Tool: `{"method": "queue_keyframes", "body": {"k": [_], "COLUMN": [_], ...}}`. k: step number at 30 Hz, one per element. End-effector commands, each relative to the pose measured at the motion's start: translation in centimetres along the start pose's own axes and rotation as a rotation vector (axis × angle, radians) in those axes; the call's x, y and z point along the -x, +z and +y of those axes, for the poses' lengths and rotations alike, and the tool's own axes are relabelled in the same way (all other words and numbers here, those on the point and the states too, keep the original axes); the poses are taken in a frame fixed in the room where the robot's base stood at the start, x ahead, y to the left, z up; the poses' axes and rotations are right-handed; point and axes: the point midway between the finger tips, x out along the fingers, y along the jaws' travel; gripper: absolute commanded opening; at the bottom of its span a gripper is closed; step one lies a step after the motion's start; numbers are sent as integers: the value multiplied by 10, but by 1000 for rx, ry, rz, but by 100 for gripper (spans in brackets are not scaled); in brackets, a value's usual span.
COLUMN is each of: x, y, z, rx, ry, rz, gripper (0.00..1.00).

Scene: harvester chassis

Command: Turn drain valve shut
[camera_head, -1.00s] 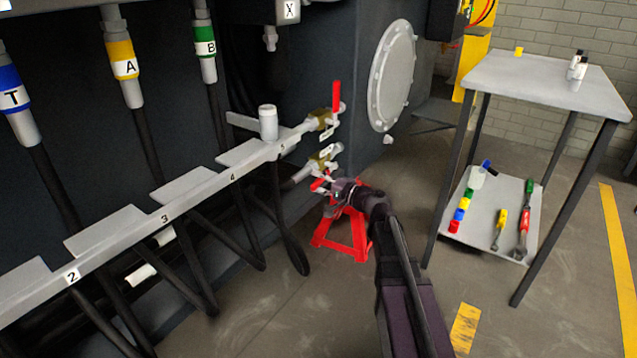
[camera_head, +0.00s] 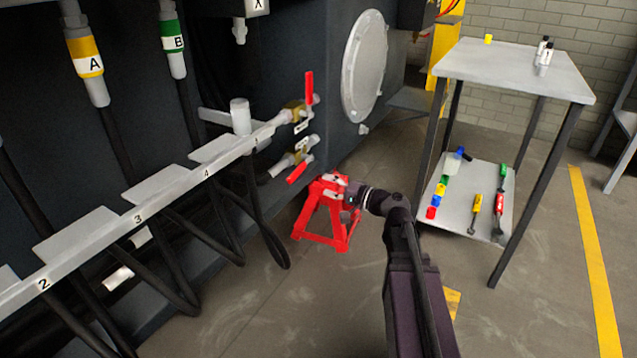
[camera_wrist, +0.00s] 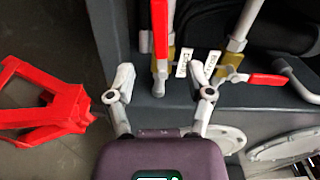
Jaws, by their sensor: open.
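Two brass valves with red levers sit on pipes at the chassis's right end. The upper valve (camera_head: 294,112) has its red lever (camera_head: 308,88) standing upright, across its pipe. The lower valve (camera_head: 300,153) has its red lever (camera_head: 298,172) slanting down-left, roughly along its pipe. In the wrist view the lower lever (camera_wrist: 160,28) points up and the upper lever (camera_wrist: 266,79) points right. Tags hang by both valves; I cannot read which says drain. My gripper (camera_head: 331,187) is open and empty, right of the lower lever and apart from it; its spread fingers show in the wrist view (camera_wrist: 168,70).
A red stand (camera_head: 322,217) is just behind and below my gripper. A numbered rail (camera_head: 165,202) with hanging hoses runs along the left. A grey table (camera_head: 515,72) with a lower shelf of tools stands right. The floor between stand and table is mostly clear.

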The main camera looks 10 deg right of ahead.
Motion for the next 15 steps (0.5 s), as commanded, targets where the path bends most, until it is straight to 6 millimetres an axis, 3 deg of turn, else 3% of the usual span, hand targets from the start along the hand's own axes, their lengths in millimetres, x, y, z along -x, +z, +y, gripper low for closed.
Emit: {"method": "queue_keyframes", "body": {"k": [15], "x": [11], "y": [0], "z": [0], "rx": [0], "ry": [0], "rz": [-1], "gripper": [67]}}
